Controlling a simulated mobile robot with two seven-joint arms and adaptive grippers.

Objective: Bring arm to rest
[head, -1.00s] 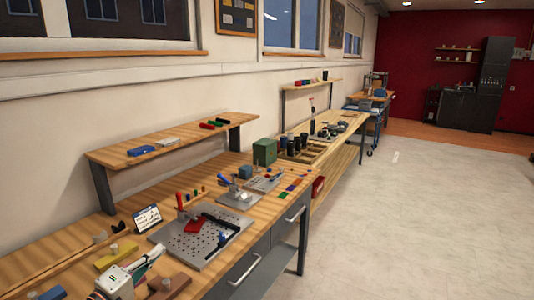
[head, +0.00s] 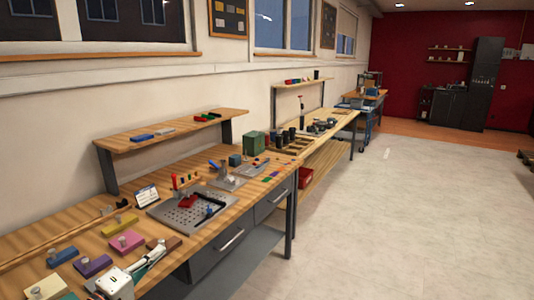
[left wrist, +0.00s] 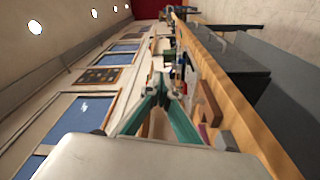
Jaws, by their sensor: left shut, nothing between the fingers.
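My left gripper (head: 156,250) shows at the bottom of the head view, at the end of my white arm link, over the near part of the wooden workbench (head: 75,232). In the left wrist view its teal fingers (left wrist: 172,91) come together at the tips, shut, with nothing held. My right gripper is in neither view.
Yellow (head: 119,225), pink (head: 126,242) and purple (head: 92,265) blocks with knobs sit close by. A perforated metal plate (head: 182,217) with red and black parts lies beyond. A shelf (head: 175,138) stands along the wall. Floor (head: 400,240) to the right is clear.

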